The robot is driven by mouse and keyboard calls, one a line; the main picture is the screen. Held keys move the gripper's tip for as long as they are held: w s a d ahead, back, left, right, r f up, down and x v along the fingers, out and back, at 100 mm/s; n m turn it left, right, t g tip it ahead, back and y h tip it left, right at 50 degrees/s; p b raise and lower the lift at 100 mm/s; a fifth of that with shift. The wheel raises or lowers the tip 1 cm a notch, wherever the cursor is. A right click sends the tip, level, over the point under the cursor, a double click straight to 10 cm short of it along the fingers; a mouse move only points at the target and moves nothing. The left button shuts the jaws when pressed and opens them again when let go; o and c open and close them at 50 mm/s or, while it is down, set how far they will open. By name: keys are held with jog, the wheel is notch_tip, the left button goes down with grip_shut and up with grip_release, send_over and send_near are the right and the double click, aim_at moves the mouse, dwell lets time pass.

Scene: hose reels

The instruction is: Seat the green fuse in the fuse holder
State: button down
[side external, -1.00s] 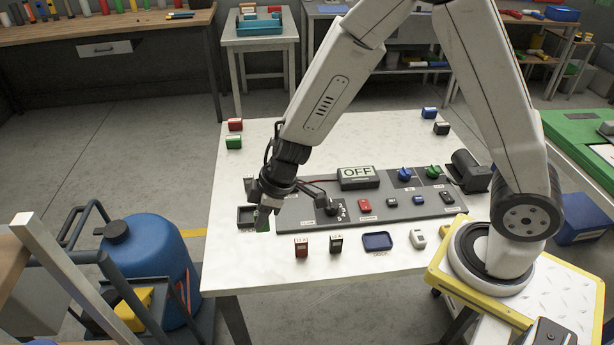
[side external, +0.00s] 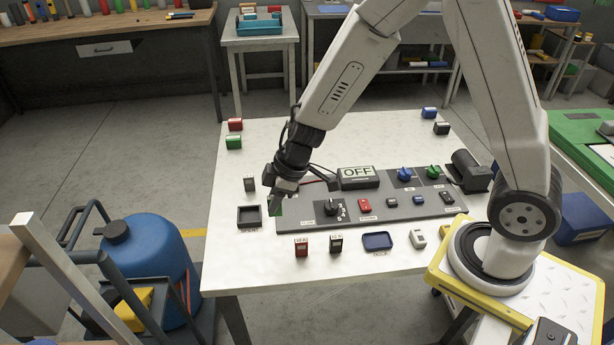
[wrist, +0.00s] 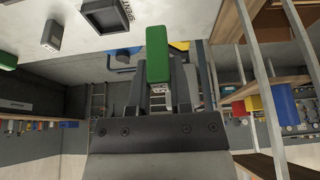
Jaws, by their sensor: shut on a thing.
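My gripper (side external: 277,202) points down above the left end of the dark control panel (side external: 292,221). It is shut on the green fuse (wrist: 157,52), which stands out beyond the fingertips in the wrist view. In the side view only a small part of the fuse (side external: 275,210) shows under the fingers, apart from the panel as far as I can see. A dark open square tray (side external: 249,223) with a label lies just left of the gripper. I cannot tell for sure which part is the fuse holder; my gripper may hide some of the panel.
A grey block (side external: 250,184) stands behind the tray. A red block (side external: 301,247) and a black block (side external: 336,243) stand in front of the panel, beside a blue tray (side external: 377,241). A knob (side external: 331,208) and an OFF display (side external: 358,177) are right of my gripper.

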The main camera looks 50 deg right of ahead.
jog(key=s+d+r, duration=0.2)
jog(key=d, duration=0.5)
jog(key=s+d+r, duration=0.1)
jog(key=d, duration=0.6)
jog(key=shift+s+r, duration=0.4)
jog(key=shift+w+d, duration=0.1)
jog(key=shift+w+d+f, duration=0.3)
jog(key=shift+w+f, duration=1.25)
jog(key=shift+w, duration=0.65)
jog(key=shift+w+d+f, duration=0.25)
jog(key=shift+w+f, duration=1.35)
jog(key=shift+w, duration=0.6)
jog(key=shift+w+d+f, duration=0.3)
jog(key=shift+w+f, duration=1.25)
jog(key=shift+w, duration=0.65)
jog(key=shift+w+f, duration=0.2)
jog(key=shift+f, duration=1.6)
